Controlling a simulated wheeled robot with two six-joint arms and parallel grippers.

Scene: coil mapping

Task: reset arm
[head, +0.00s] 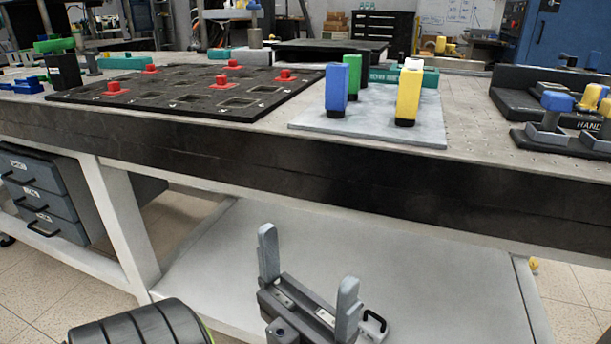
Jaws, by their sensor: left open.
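My left gripper (308,270) is low in the head view, in front of the workbench (330,175) and below its top edge. Its two grey fingers are spread apart with nothing between them. My right gripper does not show. On the bench, a grey plate (375,118) carries a blue block (337,88), a yellow block (408,95) and a green block (353,74), all upright. To their left lies a black board (190,92) with square recesses and several red-knobbed pieces (113,86).
A black stand (530,95) with blue and yellow-topped parts (556,103) sits at the right. Grey drawers (42,195) hang under the bench at the left. A white lower shelf (400,270) lies behind my gripper. The bench's dark front edge runs across the view.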

